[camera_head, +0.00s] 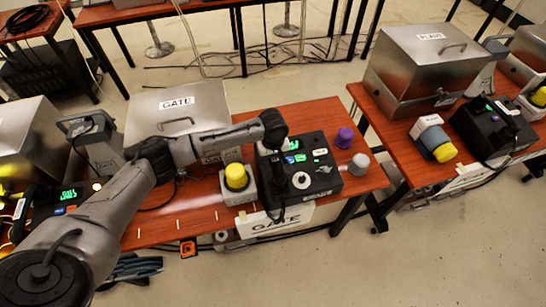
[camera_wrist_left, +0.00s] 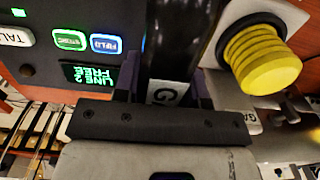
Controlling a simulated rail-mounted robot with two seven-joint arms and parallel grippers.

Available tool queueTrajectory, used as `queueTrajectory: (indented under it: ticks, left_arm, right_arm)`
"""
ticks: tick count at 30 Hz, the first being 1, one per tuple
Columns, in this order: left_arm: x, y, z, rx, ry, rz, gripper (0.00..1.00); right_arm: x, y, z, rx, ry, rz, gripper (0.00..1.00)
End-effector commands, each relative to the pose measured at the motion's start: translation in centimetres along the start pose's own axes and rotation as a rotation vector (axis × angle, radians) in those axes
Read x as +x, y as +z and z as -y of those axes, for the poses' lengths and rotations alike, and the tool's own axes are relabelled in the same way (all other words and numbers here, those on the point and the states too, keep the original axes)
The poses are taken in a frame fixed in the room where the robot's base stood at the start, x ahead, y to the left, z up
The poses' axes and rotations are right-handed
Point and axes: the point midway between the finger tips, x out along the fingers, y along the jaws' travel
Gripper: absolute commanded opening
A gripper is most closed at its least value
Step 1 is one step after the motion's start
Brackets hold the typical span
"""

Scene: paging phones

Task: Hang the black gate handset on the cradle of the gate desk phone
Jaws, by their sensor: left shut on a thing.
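The black gate handset (camera_wrist_left: 182,45) is held between the fingers of my left gripper (camera_wrist_left: 160,92); part of a white label shows on it. The gate desk phone (camera_head: 322,180) is a black box with lit keys and a round light knob, on the red-brown table. In the head view my left gripper (camera_head: 273,158) is over the phone's left side, partly hidden by my wrist. The handset is dark against the phone there, so I cannot tell whether it touches the cradle. The phone's lit display (camera_wrist_left: 88,76) shows in the left wrist view. My right gripper is not in view.
A yellow button on a pale box (camera_head: 237,178) stands close left of the phone. A purple knob-shaped piece (camera_head: 345,137) and a grey one (camera_head: 359,164) stand to its right. A metal GATE box (camera_head: 150,108) is behind. Another phone (camera_head: 490,128) is on the right table.

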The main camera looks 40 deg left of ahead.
Motion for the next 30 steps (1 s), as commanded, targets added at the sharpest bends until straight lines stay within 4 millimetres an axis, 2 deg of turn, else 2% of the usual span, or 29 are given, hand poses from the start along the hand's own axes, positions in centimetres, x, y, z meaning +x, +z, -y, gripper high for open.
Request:
queueTrajectory:
  ticks: [1, 2, 9, 19, 23, 30]
  left_arm:
    - [0.0, 0.0, 0.0, -0.001, 0.000, 0.001, 0.07]
    - [0.1, 0.0, 0.0, 0.000, 0.000, 0.001, 0.41]
    - [0.1, 0.0, 0.0, 0.000, 0.000, 0.000, 0.64]
    - [-0.4, 0.0, 0.0, 0.001, 0.002, -0.001, 0.64]
    - [-2.3, -0.1, 0.0, 0.000, 0.002, -0.001, 0.64]
    - [-6.9, 0.0, -0.1, 0.000, 0.003, 0.000, 0.64]
  right_arm:
    - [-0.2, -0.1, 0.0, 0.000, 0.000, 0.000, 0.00]
    - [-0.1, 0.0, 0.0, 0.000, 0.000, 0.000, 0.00]
    - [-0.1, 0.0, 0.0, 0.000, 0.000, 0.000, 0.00]
    - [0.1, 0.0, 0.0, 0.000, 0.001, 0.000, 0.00]
    - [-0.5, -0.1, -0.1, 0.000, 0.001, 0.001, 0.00]
    - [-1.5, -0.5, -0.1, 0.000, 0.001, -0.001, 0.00]
